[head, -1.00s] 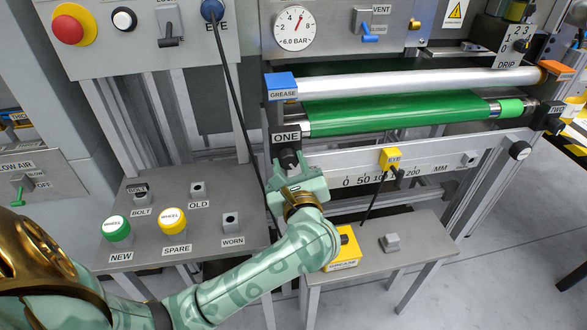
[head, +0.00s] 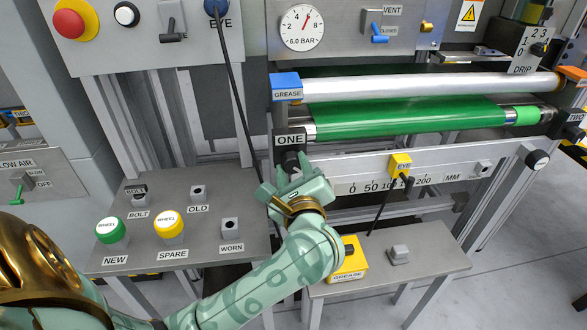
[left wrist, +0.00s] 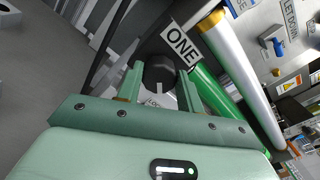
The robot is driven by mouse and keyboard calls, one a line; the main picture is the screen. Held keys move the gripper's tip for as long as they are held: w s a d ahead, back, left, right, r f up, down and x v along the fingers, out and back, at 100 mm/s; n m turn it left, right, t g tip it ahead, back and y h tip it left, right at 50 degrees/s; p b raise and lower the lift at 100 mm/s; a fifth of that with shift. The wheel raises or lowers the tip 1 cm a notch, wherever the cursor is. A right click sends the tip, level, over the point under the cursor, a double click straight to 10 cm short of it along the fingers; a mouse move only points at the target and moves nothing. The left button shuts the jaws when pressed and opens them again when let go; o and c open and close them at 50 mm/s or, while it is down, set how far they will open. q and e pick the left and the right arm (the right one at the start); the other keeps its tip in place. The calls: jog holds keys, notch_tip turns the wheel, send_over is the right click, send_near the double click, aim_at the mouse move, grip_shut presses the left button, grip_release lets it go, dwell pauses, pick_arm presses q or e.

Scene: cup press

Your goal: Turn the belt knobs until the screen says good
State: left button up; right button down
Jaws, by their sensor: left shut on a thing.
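The knob under the ONE label (head: 289,140) is dark and partly hidden by my left gripper (head: 292,168) in the head view. In the left wrist view the dark knob (left wrist: 158,70) sits between the two fingers of my left gripper (left wrist: 160,88), which is shut on it. The TWO label (head: 576,117) is at the far right of the head view, by the other end of the rollers. The green belt (head: 410,120) runs over the lower roller, with bare metal showing near its right end. No screen is in view. My right gripper is not in view.
A yellow EYE block (head: 400,164) stands on the millimetre scale (head: 345,184). A grey table (head: 190,258) holds the wheels at left; a lower stand (head: 440,262) holds the yellow GREASE box (head: 348,262).

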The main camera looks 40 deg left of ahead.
pick_arm(q)
jog(key=o, duration=1)
jog(key=shift+f, duration=0.1)
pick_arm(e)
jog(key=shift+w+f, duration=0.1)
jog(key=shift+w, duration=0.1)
pick_arm(q)
jog(key=shift+s+d, duration=0.15)
jog(key=shift+d, duration=0.1)
jog(key=p+v, duration=0.3)
jog(key=v, duration=1.3)
jog(key=shift+p, duration=0.4)
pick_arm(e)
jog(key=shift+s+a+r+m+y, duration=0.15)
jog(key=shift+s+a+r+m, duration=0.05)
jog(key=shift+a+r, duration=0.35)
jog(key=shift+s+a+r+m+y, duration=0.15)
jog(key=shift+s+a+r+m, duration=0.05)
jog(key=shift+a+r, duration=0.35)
pick_arm(q)
jog(key=shift+a, duration=0.1)
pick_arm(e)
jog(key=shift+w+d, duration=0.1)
